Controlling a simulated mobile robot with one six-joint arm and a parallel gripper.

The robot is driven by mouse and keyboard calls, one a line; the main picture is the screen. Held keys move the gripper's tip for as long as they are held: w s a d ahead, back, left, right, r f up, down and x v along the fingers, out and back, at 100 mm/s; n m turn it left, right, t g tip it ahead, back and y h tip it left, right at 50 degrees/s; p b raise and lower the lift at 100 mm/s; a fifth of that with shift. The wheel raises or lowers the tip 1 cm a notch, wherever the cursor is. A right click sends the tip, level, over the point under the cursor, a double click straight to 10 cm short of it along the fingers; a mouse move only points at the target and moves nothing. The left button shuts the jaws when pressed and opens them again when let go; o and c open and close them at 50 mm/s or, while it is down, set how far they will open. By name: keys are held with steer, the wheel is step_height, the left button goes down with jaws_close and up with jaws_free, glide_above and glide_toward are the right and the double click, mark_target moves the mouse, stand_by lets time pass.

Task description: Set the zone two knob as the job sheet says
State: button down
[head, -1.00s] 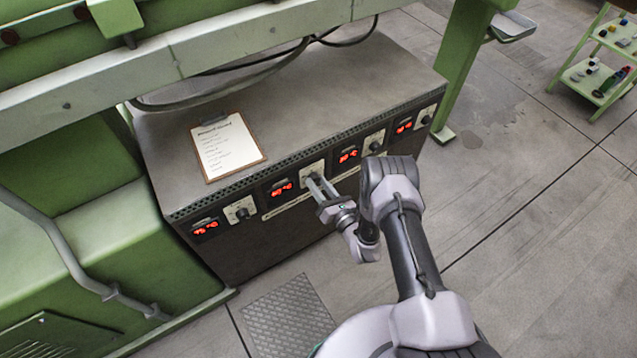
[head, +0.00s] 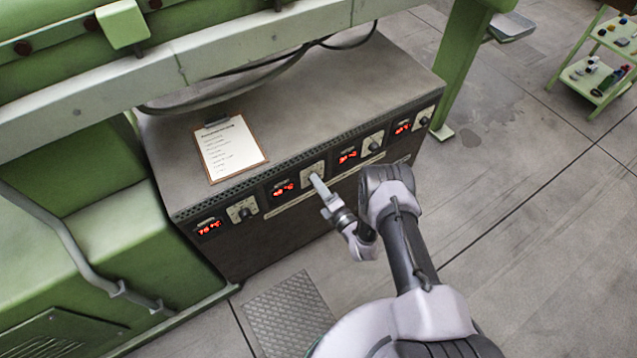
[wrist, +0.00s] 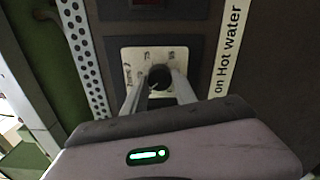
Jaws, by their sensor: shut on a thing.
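The dark round zone knob (wrist: 159,76) sits on a pale plate (wrist: 130,54) with small markings, too small to read surely. In the wrist view my gripper (wrist: 158,84) has one finger on each side of the knob and is shut on it. In the head view my gripper (head: 315,178) reaches the second knob plate (head: 312,169) from the left on the cabinet front; the fingers hide the knob there. The job sheet (head: 229,147) lies on a clipboard on top of the cabinet; its writing is too small to read.
The cabinet front (head: 250,240) carries several red displays, each beside a knob. Neighbouring knobs (head: 244,212) and (head: 373,145) stand clear of my fingers. Green machinery (head: 60,250) is at left; open floor (head: 540,220) at right.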

steer(key=m+p, duration=0.5)
steer(key=m, duration=1.5)
steer(key=shift+d+r, duration=0.1)
stand_by(0.4)
steer(key=c, duration=1)
jaws_free()
